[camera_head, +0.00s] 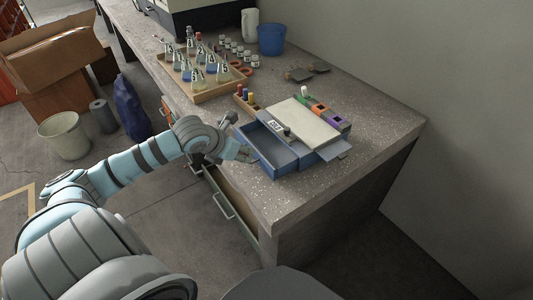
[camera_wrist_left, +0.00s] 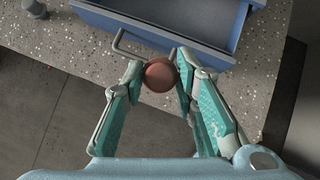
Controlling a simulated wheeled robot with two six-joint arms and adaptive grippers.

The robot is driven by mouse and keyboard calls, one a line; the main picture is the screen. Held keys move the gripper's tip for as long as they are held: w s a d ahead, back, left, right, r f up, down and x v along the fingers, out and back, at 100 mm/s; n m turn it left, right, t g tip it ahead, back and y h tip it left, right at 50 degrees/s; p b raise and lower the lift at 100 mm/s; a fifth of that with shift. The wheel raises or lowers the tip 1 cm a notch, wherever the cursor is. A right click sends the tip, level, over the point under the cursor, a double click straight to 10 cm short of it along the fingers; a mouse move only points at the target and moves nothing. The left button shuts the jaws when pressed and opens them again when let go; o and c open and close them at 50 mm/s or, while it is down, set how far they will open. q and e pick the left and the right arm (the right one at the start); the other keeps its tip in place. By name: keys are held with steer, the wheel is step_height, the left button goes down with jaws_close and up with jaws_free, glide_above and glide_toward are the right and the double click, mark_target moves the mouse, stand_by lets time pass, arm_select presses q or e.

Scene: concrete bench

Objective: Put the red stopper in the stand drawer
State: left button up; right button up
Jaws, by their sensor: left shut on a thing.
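The red stopper (camera_wrist_left: 160,75) shows as a round, brownish-red top between the fingertips of my left gripper (camera_wrist_left: 161,73) in the left wrist view. The gripper is shut on it. In the head view my left gripper (camera_head: 246,155) is at the front left of the stand drawer, and I cannot make out the stopper there. The stand (camera_head: 303,124) has a pale top and blue sides. Its blue drawer (camera_head: 270,148) is pulled out and its visible floor looks empty. In the wrist view the drawer (camera_wrist_left: 172,14) and its wire handle (camera_wrist_left: 142,58) lie just beyond the fingertips.
Coloured compartments (camera_head: 325,113) line the stand's back right. A wooden tray of flasks (camera_head: 215,86), small jars (camera_head: 238,52), a blue bucket (camera_head: 271,39) and a white jug (camera_head: 250,24) stand farther back. A bench drawer (camera_head: 235,205) is open below. The bench front right (camera_head: 300,200) is clear.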

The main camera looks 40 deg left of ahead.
arm_select(q)
steer(key=w, duration=0.3)
steer(key=w+f+b, duration=0.1)
steer(key=w, duration=0.2)
steer(key=w+f, duration=0.1)
steer(key=w, duration=0.3)
steer(key=shift+a+f, duration=0.2)
steer(key=f, duration=0.1)
steer(key=w+f+b, duration=0.1)
steer(key=f, duration=0.1)
steer(key=shift+f, duration=0.1)
steer(key=shift+w+a+r+g, duration=0.1)
steer(key=shift+w+r+g, duration=0.2)
steer(key=shift+g, duration=0.2)
steer(key=shift+w+g, duration=0.4)
steer(key=shift+g, duration=0.8)
steer(key=shift+s+f+b, duration=0.15)
steer(key=shift+f+b, duration=0.2)
steer(key=shift+b, duration=0.1)
